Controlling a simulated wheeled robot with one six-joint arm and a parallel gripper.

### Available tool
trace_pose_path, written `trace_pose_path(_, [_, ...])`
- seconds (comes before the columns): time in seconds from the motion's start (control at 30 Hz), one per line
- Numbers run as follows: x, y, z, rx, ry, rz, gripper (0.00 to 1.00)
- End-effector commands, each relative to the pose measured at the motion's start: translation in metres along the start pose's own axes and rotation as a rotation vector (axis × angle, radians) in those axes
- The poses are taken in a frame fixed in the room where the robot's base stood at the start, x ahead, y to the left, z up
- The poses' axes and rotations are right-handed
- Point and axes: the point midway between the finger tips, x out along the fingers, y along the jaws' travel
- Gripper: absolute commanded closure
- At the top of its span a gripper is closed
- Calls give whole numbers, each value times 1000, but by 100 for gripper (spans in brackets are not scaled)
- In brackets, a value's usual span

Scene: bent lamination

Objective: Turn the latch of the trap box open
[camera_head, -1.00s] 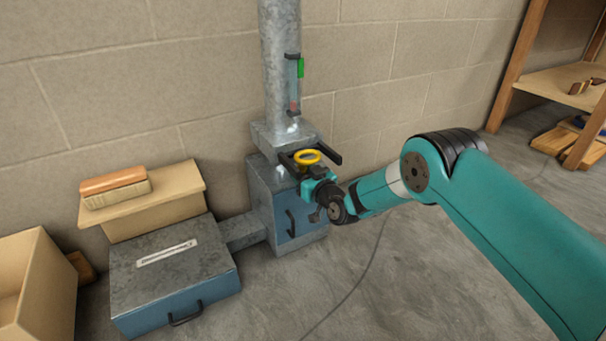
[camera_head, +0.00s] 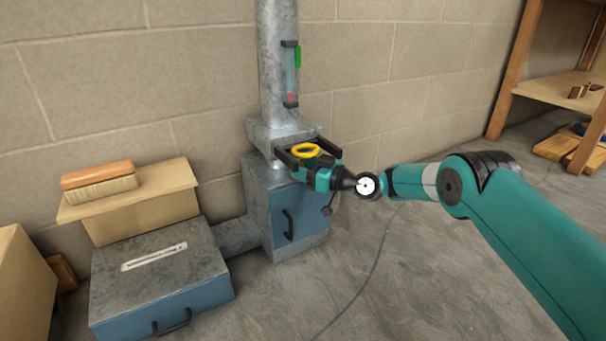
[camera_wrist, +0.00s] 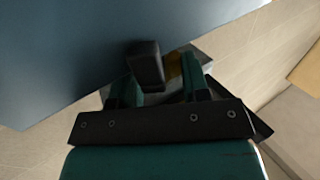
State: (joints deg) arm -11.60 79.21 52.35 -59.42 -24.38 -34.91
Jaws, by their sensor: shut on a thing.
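The trap box (camera_head: 257,205) is a grey metal box with a blue door (camera_head: 298,215) and dark handle, below a vertical grey pipe. A yellow ring (camera_head: 306,150), apparently its latch, shows at the top of the box. My gripper (camera_head: 308,156) is shut on it, with dark jaw parts on either side of the ring. In the wrist view my gripper (camera_wrist: 160,78) has teal fingers around a dark block (camera_wrist: 145,65) and a dim yellow-brown part (camera_wrist: 173,66). The grasp is partly hidden, and the latch's exact angle cannot be told.
A low grey-blue box (camera_head: 160,270) joins the trap box by a short duct. A brush (camera_head: 98,178) lies on a cardboard box (camera_head: 145,212) at left. A gauge (camera_head: 290,75) is on the pipe.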

Motion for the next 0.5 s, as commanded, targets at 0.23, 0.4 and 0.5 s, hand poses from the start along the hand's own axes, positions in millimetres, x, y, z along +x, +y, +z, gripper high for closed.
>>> trace_pose_path(0.23, [0, -1, 2, 3, -5, -7, 81])
trace_pose_path(0.4, [0, -1, 2, 4, -5, -7, 51])
trace_pose_path(0.5, [0, -1, 2, 3, -4, -6, 32])
